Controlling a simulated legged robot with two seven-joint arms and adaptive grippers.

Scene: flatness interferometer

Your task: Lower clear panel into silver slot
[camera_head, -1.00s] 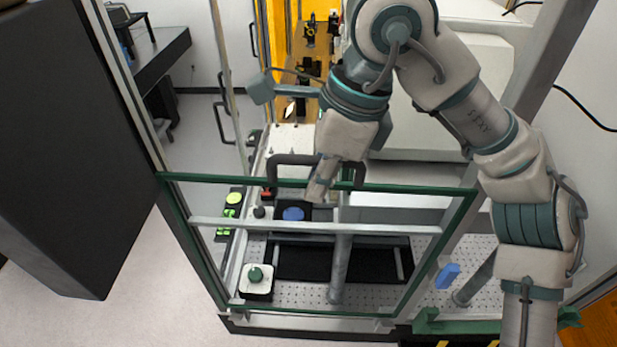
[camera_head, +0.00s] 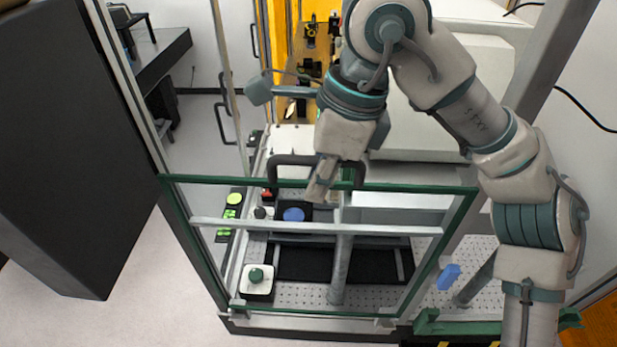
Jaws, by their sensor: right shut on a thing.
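The clear panel (camera_head: 215,262) is a see-through sheet in a green frame, with a pale bar across it and a dark handle (camera_head: 275,168) on its top edge. It stands tilted in the picture at the front of the instrument. My right gripper (camera_head: 322,190) is at the top edge by the handle, shut on it; the fingertips are partly hidden. The silver slot (camera_head: 320,323) seems to be the pale rail along the bottom front. I cannot tell whether the panel's lower edge is inside it. My left gripper is not in view.
Behind the panel are a perforated metal deck (camera_head: 300,294), a black recessed bed (camera_head: 300,264), a blue round part (camera_head: 293,214) and a white block with a green knob (camera_head: 256,276). A blue clip (camera_head: 448,277) sits at the right. A dark cabinet (camera_head: 70,150) stands at the left.

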